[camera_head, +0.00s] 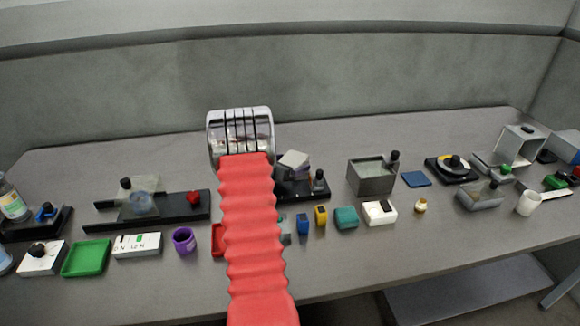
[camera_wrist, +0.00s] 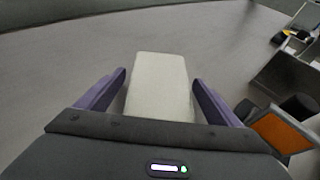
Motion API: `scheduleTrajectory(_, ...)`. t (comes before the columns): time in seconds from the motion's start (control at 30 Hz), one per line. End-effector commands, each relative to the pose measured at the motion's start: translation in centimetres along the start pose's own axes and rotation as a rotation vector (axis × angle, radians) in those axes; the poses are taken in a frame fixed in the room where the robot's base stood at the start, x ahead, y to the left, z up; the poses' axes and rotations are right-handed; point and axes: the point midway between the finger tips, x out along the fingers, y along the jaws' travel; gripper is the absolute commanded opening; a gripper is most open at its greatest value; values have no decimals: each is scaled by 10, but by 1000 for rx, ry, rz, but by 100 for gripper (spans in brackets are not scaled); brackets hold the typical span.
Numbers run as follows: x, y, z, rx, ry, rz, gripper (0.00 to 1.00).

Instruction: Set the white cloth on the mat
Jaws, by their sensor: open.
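A whitish, flat-looking rectangular piece, apparently the white cloth (camera_wrist: 157,83), lies between the two purple fingers of my gripper (camera_wrist: 160,80) in the wrist view. The gripper is open, with a finger on each side of the piece and its near end hidden by the gripper body. I cannot tell whether the fingers touch it. In the head view my gripper's end (camera_head: 240,138) is over the back middle of the table, and the cloth is not visible behind my arm. A flat dark blue square (camera_head: 416,179), possibly the mat, lies right of the grey open box.
The grey open box (camera_head: 372,177) and a black base (camera_head: 303,188) with a tilted grey block stand right of my arm. An orange-faced item (camera_wrist: 281,133) is close to the gripper's right. Small coloured items line the table front. The table behind and left is clear.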

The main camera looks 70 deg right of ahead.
Motion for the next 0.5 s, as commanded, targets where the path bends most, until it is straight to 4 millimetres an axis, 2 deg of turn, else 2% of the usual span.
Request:
scheduleTrajectory(0.23, -9, 1, 2, -1, 0, 2, 87)
scheduleTrajectory(0.5, -46, 1, 2, -1, -1, 3, 87)
